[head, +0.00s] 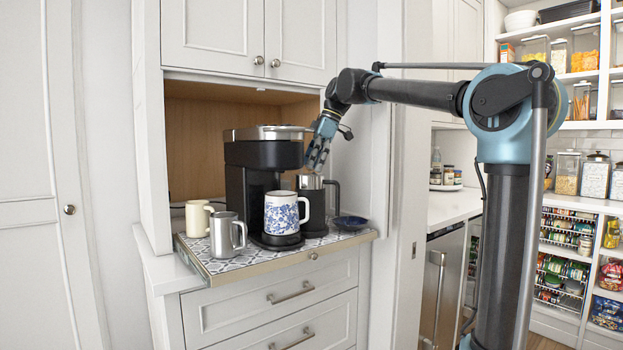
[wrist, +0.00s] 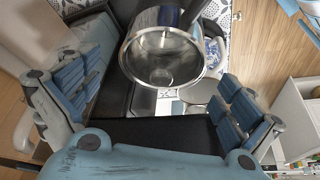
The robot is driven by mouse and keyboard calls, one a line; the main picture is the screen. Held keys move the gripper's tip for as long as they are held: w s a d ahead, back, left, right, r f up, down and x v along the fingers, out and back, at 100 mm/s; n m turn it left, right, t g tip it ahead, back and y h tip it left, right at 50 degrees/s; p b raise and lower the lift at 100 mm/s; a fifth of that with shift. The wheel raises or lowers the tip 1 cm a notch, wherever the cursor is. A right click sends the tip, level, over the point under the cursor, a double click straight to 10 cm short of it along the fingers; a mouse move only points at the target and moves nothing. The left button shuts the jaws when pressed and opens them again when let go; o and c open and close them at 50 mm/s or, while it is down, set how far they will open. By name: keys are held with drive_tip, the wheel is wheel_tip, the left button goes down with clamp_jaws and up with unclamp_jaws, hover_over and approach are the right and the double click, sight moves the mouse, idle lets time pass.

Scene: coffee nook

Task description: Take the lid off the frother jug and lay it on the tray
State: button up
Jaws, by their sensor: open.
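The frother jug (head: 312,184) stands upright at the right of the coffee machine. It has a steel upper part, a dark lower part and a black handle on its right; the white-and-blue mug partly hides it. My gripper (head: 318,156) is just above its top. In the wrist view the jug's round steel-rimmed top (wrist: 163,52) shows between the open, empty fingers, off toward the upper side. A small round shape, perhaps the lid's knob, shows within it; the lid's edge is hard to make out. The patterned tray (head: 290,259) carries the jug.
The black coffee machine (head: 262,150) stands at the left of the jug. The white-and-blue mug (head: 281,213) is in front. A steel mug (head: 223,236) and a cream mug (head: 196,218) stand at the left. A dark blue dish (head: 350,222) sits near the tray's right end.

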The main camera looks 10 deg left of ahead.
drive_tip(key=shift+f, duration=0.2)
drive_tip(key=c, duration=0.7)
drive_tip(key=shift+r, duration=0.15)
drive_tip(key=shift+s+r, duration=0.1)
drive_tip(key=shift+r, duration=8.8)
